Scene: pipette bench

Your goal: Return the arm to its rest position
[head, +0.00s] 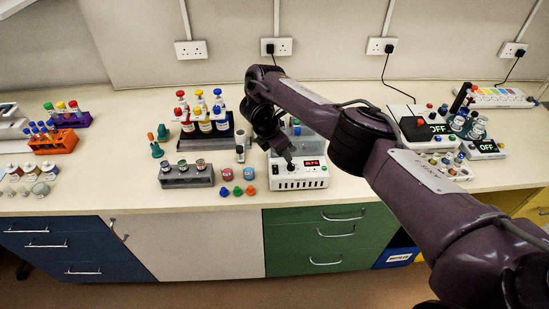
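My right arm comes in from the right and reaches across the bench (110,200). Its gripper (288,158) points down over the left part of a white device with a red lit display (312,163). The fingers are small and dark here. I cannot tell whether they touch the device's black knob or are open or shut. My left gripper is not in view.
Left of the device stand red, blue and orange caps or cups (237,190), a grey rack (188,180) and a dark bottle rack (206,141). An orange tube rack (54,143) is far left. Devices showing OFF (484,147) stand right, beyond my arm.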

